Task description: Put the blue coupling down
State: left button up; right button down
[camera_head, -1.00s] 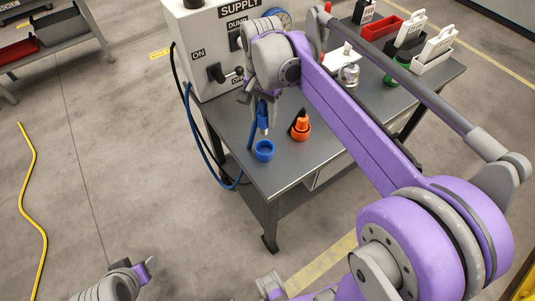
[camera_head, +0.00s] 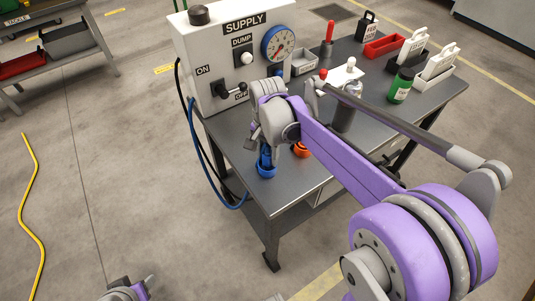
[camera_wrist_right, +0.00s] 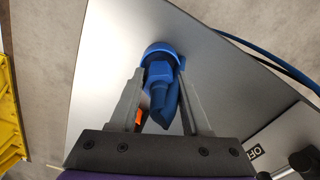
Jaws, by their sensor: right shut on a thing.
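The blue coupling (camera_head: 265,158) points down from my right gripper (camera_head: 263,146), its lower end at the blue cup (camera_head: 266,172) on the table's front corner. In the right wrist view, my right gripper (camera_wrist_right: 160,82) is shut on the blue coupling (camera_wrist_right: 158,75), with a finger on each side. The blue cup (camera_wrist_right: 153,49) curves around its far end; whether it rests on the bottom is hidden. My left gripper (camera_head: 132,289) shows partly at the bottom edge, far from the table, and its jaws cannot be made out.
The grey table (camera_head: 235,131) carries the white supply box (camera_head: 215,50) with its gauge (camera_head: 279,43). An orange coupling (camera_head: 300,149) stands close right of the blue cup, partly hidden by my arm. The blue hose (camera_head: 203,165) loops off the table's left side.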

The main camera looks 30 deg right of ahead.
jog(key=shift+f, duration=0.15)
jog(key=shift+c, duration=1.8)
grip_release()
